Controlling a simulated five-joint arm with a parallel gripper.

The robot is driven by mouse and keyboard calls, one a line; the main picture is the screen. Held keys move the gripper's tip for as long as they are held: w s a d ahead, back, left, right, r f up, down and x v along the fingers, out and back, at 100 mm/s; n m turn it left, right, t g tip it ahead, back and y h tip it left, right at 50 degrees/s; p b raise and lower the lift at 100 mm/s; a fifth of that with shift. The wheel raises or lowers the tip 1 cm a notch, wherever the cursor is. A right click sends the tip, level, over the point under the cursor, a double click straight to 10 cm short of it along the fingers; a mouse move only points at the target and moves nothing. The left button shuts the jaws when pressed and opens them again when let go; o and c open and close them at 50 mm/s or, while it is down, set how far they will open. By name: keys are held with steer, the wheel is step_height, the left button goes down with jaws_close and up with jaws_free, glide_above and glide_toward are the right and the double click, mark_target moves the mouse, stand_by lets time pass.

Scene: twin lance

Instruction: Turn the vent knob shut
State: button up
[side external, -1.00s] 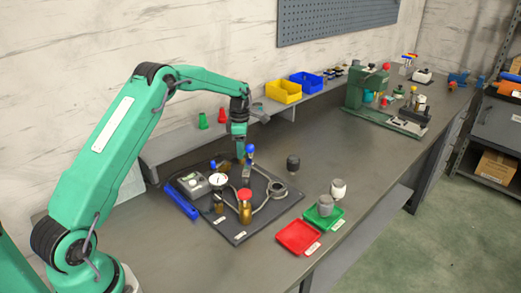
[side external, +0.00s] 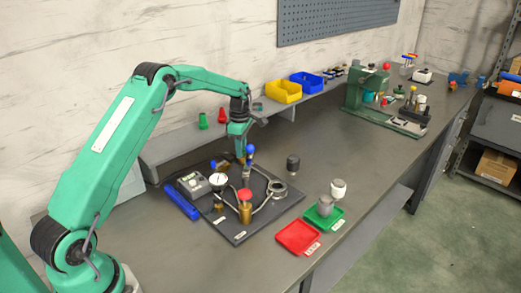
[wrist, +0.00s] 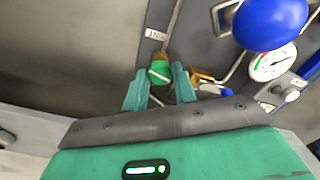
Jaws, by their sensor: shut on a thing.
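The vent knob (wrist: 160,72), a green cap with a pale stripe on a brass fitting, sits between my fingertips in the wrist view. My gripper (wrist: 162,84) is shut on it, one finger on each side. In the side view my gripper (side external: 241,157) points down at the back of the dark plate (side external: 242,238), close behind the blue ball (side external: 250,149). The knob is hidden there by the fingers and the ball. Which way its stripe counts as shut is not clear.
A round gauge (side external: 218,180) and a red-topped brass part (side external: 244,195) stand on the plate. The blue ball (wrist: 270,22) looms close to my gripper in the wrist view. Red (side external: 298,238) and green (side external: 323,218) trays lie right of the plate.

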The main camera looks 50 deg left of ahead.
steer(key=m, duration=1)
steer(key=shift+m, duration=0.4)
steer(key=m, duration=0.4)
steer(key=shift+r, duration=0.1)
steer(key=o, duration=1)
steer(key=shift+r, duration=3.85)
